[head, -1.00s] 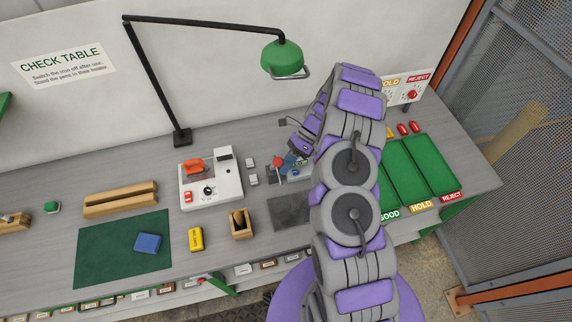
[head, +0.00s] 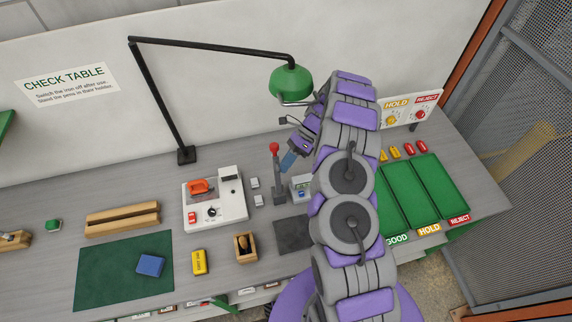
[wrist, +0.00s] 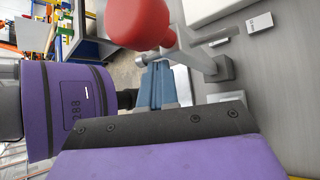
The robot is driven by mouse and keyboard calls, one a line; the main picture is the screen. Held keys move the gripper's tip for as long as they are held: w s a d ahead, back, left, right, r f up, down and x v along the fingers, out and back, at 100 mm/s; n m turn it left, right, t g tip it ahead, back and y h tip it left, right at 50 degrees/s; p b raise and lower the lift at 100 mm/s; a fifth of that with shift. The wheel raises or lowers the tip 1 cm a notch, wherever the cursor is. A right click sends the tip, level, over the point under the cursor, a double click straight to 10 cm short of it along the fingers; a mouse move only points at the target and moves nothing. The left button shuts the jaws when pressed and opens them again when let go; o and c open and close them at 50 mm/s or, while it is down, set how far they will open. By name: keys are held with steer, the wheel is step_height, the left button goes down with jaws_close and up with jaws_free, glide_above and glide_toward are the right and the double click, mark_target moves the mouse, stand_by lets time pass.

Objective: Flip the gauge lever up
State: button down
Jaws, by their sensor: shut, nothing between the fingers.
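The gauge lever (head: 279,180) is a grey arm with a red ball knob (head: 274,147). It stands upright beside the gauge (head: 300,184), which has a small display and is partly hidden behind my arm. My gripper (head: 287,162), with blue fingers, is just right of the lever, below the knob. In the wrist view the red knob (wrist: 138,22) is large at the top, and my shut fingers (wrist: 157,82) are close to the grey lever arm. Nothing is between the fingers. I cannot tell if they touch the lever.
A white soldering station (head: 214,200) stands left of the gauge, with small grey blocks (head: 257,200) between. A green lamp (head: 291,82) hangs just above my wrist. Green trays (head: 430,195) lie on the right. A dark mat (head: 291,234) lies in front of the gauge.

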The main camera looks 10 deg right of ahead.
steer(key=shift+w, duration=0.1)
stand_by(0.4)
steer(key=p+v, duration=0.2)
steer(key=v, duration=1)
steer(key=shift+p, duration=0.4)
steer(key=shift+d, duration=0.2)
steer(key=shift+a+f, duration=0.1)
stand_by(0.4)
